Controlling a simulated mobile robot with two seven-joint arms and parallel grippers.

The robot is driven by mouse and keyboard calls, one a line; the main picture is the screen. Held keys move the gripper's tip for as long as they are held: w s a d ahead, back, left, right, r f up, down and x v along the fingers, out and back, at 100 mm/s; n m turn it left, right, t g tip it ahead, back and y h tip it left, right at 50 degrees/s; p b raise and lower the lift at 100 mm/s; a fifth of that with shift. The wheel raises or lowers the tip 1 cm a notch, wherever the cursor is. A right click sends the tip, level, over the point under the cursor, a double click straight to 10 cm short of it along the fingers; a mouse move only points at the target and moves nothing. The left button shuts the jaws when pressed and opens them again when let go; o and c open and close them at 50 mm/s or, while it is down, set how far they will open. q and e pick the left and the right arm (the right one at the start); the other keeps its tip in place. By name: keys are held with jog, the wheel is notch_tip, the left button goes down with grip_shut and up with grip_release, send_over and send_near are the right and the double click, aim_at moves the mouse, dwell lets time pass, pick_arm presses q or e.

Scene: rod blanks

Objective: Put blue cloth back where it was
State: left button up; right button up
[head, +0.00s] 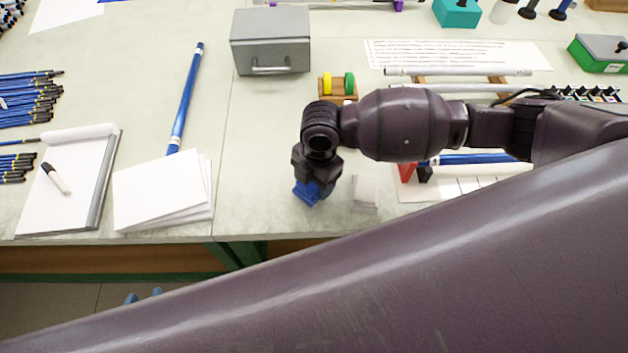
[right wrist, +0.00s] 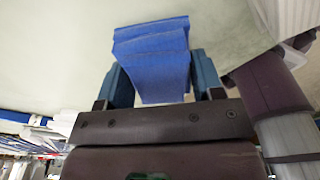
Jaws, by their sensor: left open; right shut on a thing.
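The blue cloth (head: 307,193) is a small folded stack near the table's front edge. It fills the space between the fingers of my right gripper (head: 314,184), which is shut on it and points down. In the right wrist view the cloth (right wrist: 152,50) shows its folded layers between the two blue fingers (right wrist: 160,85), with pale table top beyond. I cannot tell whether the cloth touches the table.
A small whitish stack (head: 364,192) lies just right of the cloth. White papers (head: 165,190) and a notepad (head: 70,185) lie to the left. A grey box (head: 270,42) and a wooden holder with tape rolls (head: 338,88) stand behind. Table left of the cloth is bare.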

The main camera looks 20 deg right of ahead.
pick_arm(q)
jog(key=shift+s+f, duration=0.2)
jog(key=shift+s, duration=0.05)
pick_arm(e)
jog(key=shift+f, duration=0.4)
jog(key=shift+f, duration=0.1)
jog(key=o, duration=0.9)
pick_arm(q)
jog(key=shift+w, duration=0.1)
pick_arm(e)
jog(key=shift+r, duration=0.55)
jog(key=r, duration=0.3)
jog(key=r+p, duration=0.1)
jog(key=r, duration=0.2)
jog(key=d+r, duration=0.1)
jog(key=r, duration=0.2)
jog(key=shift+w+r, duration=0.3)
jog(key=shift+r, duration=0.05)
pick_arm(q)
jog(key=shift+w+r+p, duration=0.1)
jog(key=shift+r+p, duration=0.2)
jog(key=shift+r, duration=0.75)
pick_arm(e)
jog(key=shift+d+r, duration=0.1)
jog(key=shift+r, duration=0.6)
pick_arm(q)
jog(key=shift+w, duration=0.1)
